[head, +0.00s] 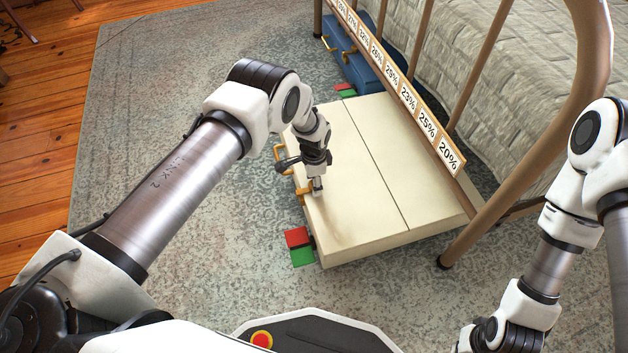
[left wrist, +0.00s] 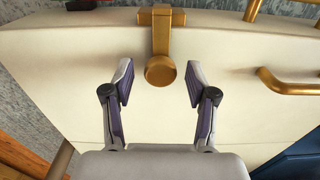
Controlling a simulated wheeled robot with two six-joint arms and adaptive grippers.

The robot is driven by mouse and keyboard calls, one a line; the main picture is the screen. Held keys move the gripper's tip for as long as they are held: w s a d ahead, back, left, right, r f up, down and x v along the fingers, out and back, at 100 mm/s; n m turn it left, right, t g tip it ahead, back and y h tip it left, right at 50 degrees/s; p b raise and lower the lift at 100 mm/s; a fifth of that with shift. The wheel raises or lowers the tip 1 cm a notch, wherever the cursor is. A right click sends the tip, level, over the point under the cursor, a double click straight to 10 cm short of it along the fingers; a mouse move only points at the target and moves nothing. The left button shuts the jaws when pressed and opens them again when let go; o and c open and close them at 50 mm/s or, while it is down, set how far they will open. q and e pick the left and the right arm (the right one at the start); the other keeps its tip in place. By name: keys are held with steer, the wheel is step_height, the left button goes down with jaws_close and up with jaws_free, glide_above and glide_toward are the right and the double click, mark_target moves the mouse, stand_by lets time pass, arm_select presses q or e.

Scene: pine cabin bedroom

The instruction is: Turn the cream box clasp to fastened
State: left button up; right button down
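The cream box (head: 365,190) lies on the rug beside the bed frame, and its pale surface (left wrist: 70,75) fills much of the left wrist view. Its brass clasp (left wrist: 161,38) runs from a bracket at the box edge to a round knob. In the head view the clasp (head: 303,194) is partly hidden by my gripper. My left gripper (head: 317,188) is over the box's left edge. In the left wrist view its fingers (left wrist: 159,82) are open, with the knob in front of the gap and no visible contact. My right gripper is out of view.
Brass handles (head: 278,151) stick out from the box's left side. Red (head: 297,236) and green (head: 303,256) squares stand by its near corner. A blue box (head: 355,65) lies behind. The bed rail with percent labels (head: 408,97) crosses above the right part. Rug is clear at left.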

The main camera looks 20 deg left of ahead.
arm_select(q)
step_height(320, 180, up, 12)
stand_by(0.6)
